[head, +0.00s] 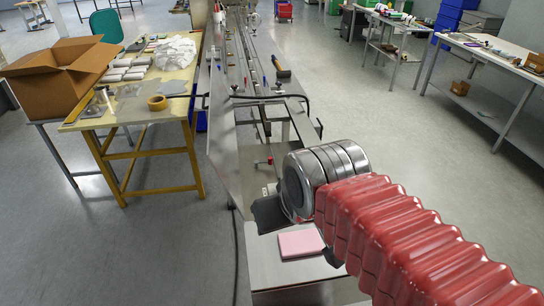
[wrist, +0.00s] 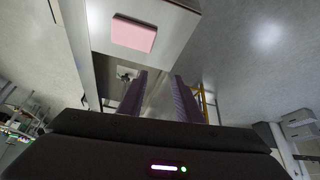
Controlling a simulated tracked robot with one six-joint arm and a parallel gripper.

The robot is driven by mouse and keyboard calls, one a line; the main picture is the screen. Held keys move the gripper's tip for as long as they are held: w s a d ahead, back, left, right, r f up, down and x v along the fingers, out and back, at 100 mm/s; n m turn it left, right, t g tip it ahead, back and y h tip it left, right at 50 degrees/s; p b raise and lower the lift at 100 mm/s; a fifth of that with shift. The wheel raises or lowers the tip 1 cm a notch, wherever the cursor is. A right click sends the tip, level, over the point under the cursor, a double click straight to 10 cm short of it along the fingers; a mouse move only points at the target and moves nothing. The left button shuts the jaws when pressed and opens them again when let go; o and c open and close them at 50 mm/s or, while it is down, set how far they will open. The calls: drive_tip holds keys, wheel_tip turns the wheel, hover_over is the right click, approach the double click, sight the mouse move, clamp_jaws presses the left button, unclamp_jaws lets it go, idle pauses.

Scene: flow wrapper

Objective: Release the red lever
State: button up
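A small red lever (head: 265,161) shows in the head view on the side of the metal wrapping machine (head: 228,150), just beyond my wrist. I cannot make out any red lever in the wrist view. My gripper (head: 302,236) hangs at the near end of the machine, closer to me than the lever and apart from it. In the wrist view my gripper (wrist: 160,88) has its two dark fingers spread with a clear gap between them, and nothing is held. My round metal wrist hides part of the machine.
A pink block (head: 300,243) lies on the machine's near metal surface and also shows in the wrist view (wrist: 133,34). A hammer (head: 281,68) rests farther along the machine. Open floor lies right.

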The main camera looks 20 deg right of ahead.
drive_tip(key=w+d+r, duration=0.1)
drive_tip(key=w+r, duration=0.2)
drive_tip(key=w, duration=0.6)
drive_tip(key=m+g, duration=0.1)
hover_over(270, 158)
drive_tip(key=s, duration=0.6)
wheel_tip(270, 158, down, 12)
drive_tip(key=shift+w+a, duration=0.15)
drive_tip(key=shift+a, duration=0.1)
drive_tip(key=shift+f, duration=0.1)
drive_tip(key=x, duration=1.3)
drive_tip(key=shift+d+f, duration=0.25)
drive_tip(key=shift+f, duration=0.1)
clamp_jaws()
